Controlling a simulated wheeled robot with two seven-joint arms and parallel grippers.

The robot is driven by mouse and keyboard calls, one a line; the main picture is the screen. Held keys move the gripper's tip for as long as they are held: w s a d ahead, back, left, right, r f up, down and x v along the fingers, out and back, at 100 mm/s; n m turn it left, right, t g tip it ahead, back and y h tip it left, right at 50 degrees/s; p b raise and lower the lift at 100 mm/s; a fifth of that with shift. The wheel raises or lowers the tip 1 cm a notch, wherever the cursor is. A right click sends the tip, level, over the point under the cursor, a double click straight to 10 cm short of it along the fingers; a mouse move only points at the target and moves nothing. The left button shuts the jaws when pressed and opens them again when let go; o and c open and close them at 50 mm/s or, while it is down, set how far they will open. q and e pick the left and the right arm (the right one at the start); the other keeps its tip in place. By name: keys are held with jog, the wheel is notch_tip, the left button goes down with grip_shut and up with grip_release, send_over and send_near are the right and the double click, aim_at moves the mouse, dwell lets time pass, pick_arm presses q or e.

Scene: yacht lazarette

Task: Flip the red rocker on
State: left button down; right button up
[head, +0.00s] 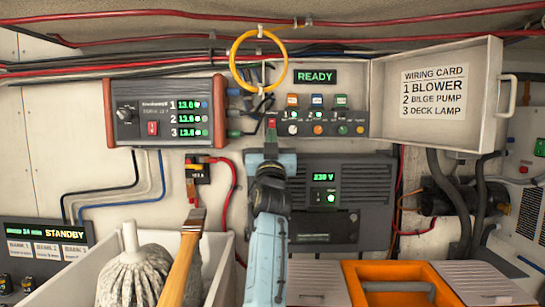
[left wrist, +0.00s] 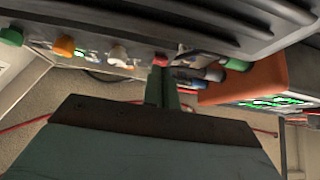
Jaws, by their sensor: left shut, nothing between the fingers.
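A small red rocker (head: 271,123) sits at the left end of the switch panel under the green READY sign (head: 315,77). It also shows in the left wrist view (left wrist: 160,59), right at my fingertips. My left gripper (head: 271,143) is shut and empty, reaching up just below this rocker. I cannot tell whether the fingertips touch it. In the left wrist view the closed fingers (left wrist: 167,88) point at it. Another red switch (head: 152,128) is on the red-ended meter box (head: 165,112) at the left. My right gripper is not in view.
White, orange, green and yellow knobs (head: 317,129) sit right of the rocker. A yellow cable loop (head: 258,61) hangs above. A grey 230 V unit (head: 345,220) is below right. An open lid (head: 435,52) is at right. A bin with a mop (head: 135,275) stands lower left.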

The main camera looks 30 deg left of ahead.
pick_arm(q)
jog(key=b+v, duration=0.3)
jog(key=v, duration=0.9)
jog(key=shift+f+b, duration=0.3)
jog(key=shift+f, duration=0.1)
jog(key=shift+r, duration=0.15)
